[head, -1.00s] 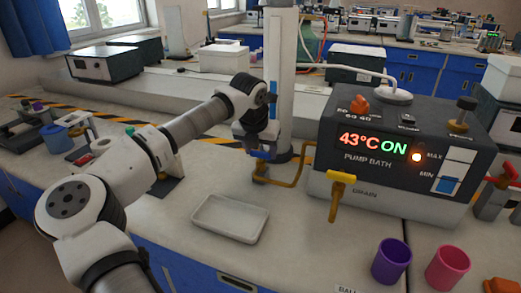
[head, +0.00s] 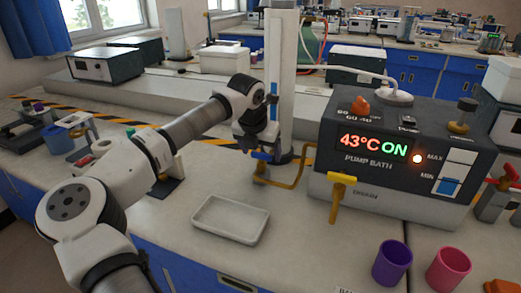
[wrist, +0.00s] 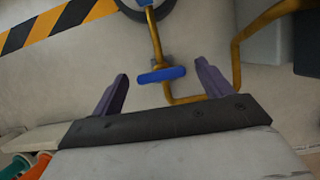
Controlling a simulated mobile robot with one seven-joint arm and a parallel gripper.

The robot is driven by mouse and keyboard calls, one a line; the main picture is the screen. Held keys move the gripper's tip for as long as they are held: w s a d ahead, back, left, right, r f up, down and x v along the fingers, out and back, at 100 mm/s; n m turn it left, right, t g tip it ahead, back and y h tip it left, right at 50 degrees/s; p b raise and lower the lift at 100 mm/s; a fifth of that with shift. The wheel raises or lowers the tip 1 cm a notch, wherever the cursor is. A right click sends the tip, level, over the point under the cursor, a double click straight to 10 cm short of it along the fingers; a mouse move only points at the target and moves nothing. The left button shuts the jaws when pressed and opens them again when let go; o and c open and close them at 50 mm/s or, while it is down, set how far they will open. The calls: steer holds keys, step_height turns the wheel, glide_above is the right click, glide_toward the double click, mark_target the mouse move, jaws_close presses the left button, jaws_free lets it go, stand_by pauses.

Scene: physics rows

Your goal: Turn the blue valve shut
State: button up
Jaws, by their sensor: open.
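The blue valve (head: 262,156) has a flat blue handle on a brass pipe, beside the foot of the white column. In the wrist view its blue handle (wrist: 161,75) lies crosswise between my gripper's two purple fingers, with a visible gap on each side. My gripper (wrist: 163,72) is open and empty, pointing down over the valve. In the head view my gripper (head: 256,145) is just above the valve, and its fingers are hard to make out there. The brass pipe (head: 291,180) runs right toward the pump bath.
The pump bath (head: 400,150) reads 43°C ON and has a yellow drain tap (head: 339,192) in front. A white tray (head: 230,220) lies in front of the valve. A purple cup (head: 391,263) and a pink cup (head: 448,269) stand at front right. The white column (head: 283,90) rises close behind the valve.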

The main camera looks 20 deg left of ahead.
steer(key=v, duration=1.4)
steer(key=shift+b, duration=0.45)
steer(key=shift+f, duration=0.1)
